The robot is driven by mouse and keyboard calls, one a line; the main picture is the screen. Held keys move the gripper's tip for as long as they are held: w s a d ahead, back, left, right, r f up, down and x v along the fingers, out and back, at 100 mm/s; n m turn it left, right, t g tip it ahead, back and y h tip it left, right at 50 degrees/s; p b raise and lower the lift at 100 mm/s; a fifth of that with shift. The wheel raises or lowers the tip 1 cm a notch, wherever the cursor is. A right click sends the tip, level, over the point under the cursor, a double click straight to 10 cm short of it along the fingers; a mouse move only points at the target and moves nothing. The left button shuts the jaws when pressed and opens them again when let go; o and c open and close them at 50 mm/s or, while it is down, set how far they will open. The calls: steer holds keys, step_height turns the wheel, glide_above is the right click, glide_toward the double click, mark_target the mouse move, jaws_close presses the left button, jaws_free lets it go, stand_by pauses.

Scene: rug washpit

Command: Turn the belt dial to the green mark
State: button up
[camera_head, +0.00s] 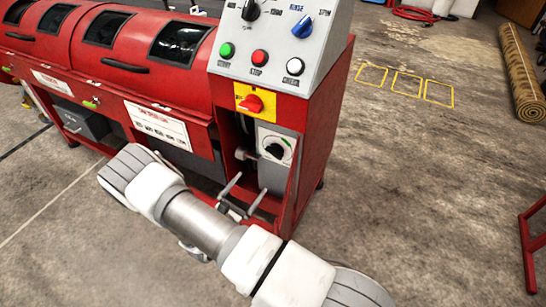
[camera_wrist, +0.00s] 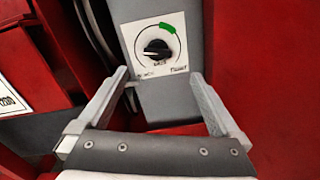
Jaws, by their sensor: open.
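The belt dial (camera_wrist: 157,49) is a black knob on a white plate, on a grey panel. Its light pointer line points left, slightly downward. The green mark (camera_wrist: 167,28) is a short band at the upper right of the arc around the knob. The dial also shows in the camera_head view (camera_head: 277,150), low on the end of the red machine. My gripper (camera_wrist: 159,74) is open and empty, its two fingers apart below and to either side of the dial. It also shows in the camera_head view (camera_head: 251,183), in front of the panel. No contact with the knob is visible.
Above the dial are a red knob on a yellow plate (camera_head: 252,101) and a sloped control panel (camera_head: 285,45) with buttons and selectors. Red machine walls flank the dial's recess. Open concrete floor (camera_head: 430,170) lies to the right, with a rolled rug (camera_head: 520,75) beyond.

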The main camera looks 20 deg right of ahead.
mark_target(273, 154)
steer(key=shift+n, duration=0.3)
steer(key=b+x, duration=0.1)
steer(key=x, duration=0.4)
steer(key=b+x, duration=0.1)
steer(key=x, duration=0.5)
steer(key=f+b+x, duration=0.1)
steer(key=x, duration=0.5)
steer(key=shift+w+a, duration=0.15)
steer(key=shift+w, duration=0.25)
steer(key=c, duration=1.1)
steer(key=shift+c, duration=0.2)
